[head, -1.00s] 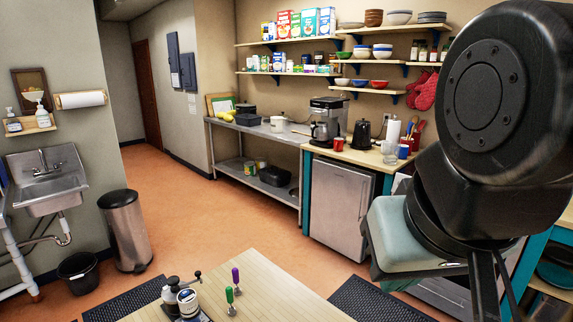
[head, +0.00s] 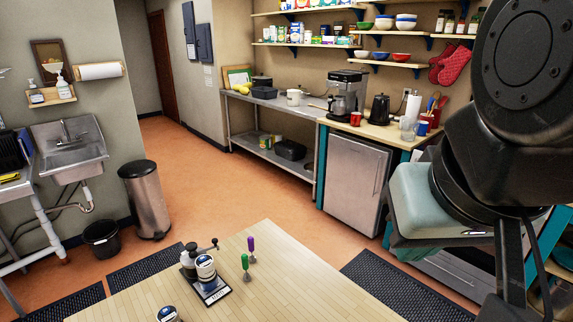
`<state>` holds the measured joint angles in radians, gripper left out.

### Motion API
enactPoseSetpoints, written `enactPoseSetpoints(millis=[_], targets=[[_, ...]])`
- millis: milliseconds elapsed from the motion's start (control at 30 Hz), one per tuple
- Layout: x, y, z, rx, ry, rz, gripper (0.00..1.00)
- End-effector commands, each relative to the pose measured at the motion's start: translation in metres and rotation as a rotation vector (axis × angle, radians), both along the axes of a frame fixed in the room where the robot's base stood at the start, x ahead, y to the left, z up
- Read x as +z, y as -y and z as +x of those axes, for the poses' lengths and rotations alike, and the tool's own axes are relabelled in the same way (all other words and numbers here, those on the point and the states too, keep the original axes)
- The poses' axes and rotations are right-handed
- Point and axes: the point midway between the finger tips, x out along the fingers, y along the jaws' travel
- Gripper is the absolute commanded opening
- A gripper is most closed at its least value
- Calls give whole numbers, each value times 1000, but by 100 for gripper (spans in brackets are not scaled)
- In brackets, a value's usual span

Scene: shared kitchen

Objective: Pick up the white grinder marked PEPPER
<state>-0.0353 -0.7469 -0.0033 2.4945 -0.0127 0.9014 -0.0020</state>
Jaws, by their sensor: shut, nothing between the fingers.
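A second white-and-dark round item (head: 168,314) is cut off by the bottom edge. Any lettering is too small to read, so I cannot tell which, if any, is marked PEPPER. My dark arm fills the right side; its fingertips are not visible.
A green-handled tool (head: 245,264) and a purple-handled tool (head: 251,246) stand near the table's far edge, right of the white cylinder. The table's middle and right are bare. A steel bin (head: 146,200), sink (head: 72,150) and counter (head: 375,133) are farther back.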

Motion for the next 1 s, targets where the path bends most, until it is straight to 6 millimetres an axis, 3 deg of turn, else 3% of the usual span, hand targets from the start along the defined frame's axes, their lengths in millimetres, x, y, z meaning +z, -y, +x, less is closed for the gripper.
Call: enactPoseSetpoints(millis=[433, 833, 1000], targets=[[0, 0, 0, 0, 0, 0, 2], [0, 0, 0, 0, 0, 0, 63], [0, 0, 0, 0, 0, 0, 65]])
